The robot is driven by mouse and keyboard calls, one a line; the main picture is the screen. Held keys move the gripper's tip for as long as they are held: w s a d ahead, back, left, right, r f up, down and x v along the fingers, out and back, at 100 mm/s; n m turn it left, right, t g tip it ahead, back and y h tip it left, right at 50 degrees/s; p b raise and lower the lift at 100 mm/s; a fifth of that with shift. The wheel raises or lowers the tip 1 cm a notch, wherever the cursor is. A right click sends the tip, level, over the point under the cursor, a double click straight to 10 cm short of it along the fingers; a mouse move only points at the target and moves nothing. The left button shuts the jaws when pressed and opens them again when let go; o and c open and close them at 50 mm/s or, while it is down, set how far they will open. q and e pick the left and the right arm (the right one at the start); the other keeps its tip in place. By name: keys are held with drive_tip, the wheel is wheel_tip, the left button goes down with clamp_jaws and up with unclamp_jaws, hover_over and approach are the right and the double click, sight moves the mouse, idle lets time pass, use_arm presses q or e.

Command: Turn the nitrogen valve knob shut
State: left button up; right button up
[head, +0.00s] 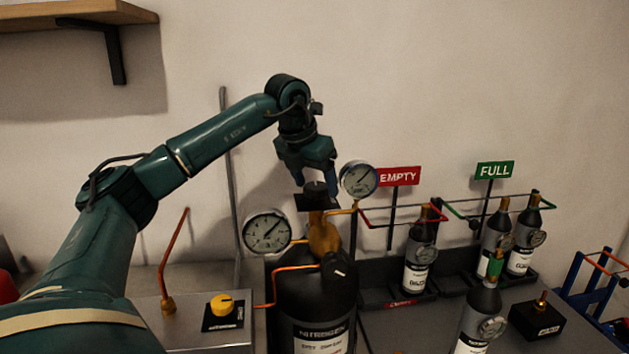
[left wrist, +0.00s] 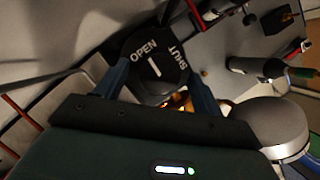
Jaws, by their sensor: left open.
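The black nitrogen cylinder (head: 318,300) stands in the middle of the head view, with a brass neck. Its dark valve knob (head: 315,189) sits on top, above a black plate (head: 309,204). In the left wrist view the knob (left wrist: 154,84) has a white line that points towards the OPEN word on the plate (left wrist: 133,42); SHUT is to the right. My left gripper (head: 316,186) points down over the knob. Its open blue fingers (left wrist: 160,72) are on either side of the knob; contact cannot be told. My right gripper is not in view.
Pressure gauges (head: 267,231) (head: 358,179) flank the valve closely. A yellow knob (head: 221,305) is at the lower left. EMPTY (head: 398,176) and FULL (head: 494,170) signs mark racks with small dark bottles (head: 420,250) on the right. A wall shelf (head: 75,14) is at the upper left.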

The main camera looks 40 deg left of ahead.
use_arm(q)
drive_tip(key=shift+f, duration=0.1)
drive_tip(key=shift+c, duration=0.6)
drive_tip(key=c, duration=0.9)
